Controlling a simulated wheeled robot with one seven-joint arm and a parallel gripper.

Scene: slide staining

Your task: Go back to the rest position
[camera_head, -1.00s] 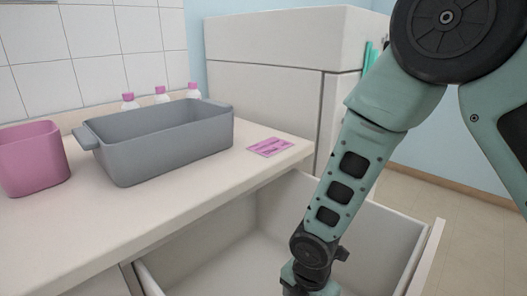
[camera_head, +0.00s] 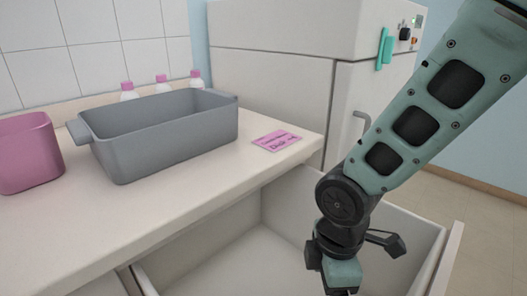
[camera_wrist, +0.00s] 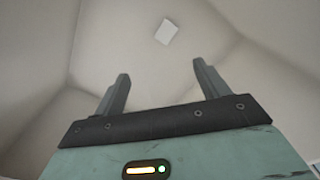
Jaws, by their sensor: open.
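My gripper (camera_wrist: 160,70) is open with nothing between its two fingers in the wrist view. It points into the open white drawer (camera_head: 260,250), below the counter. In the head view my arm reaches down from the upper right to the drawer, and the fingertips are out of frame. A small white flat object (camera_wrist: 166,31) lies on the drawer floor ahead of the fingers and apart from them.
The counter (camera_head: 150,225) holds a grey bin (camera_head: 170,145), a pink bin (camera_head: 28,155), several pink-capped bottles (camera_head: 162,83) and a pink card (camera_head: 277,141). A white cabinet (camera_head: 275,85) with a green handle (camera_head: 384,48) stands behind. Drawer walls surround my gripper.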

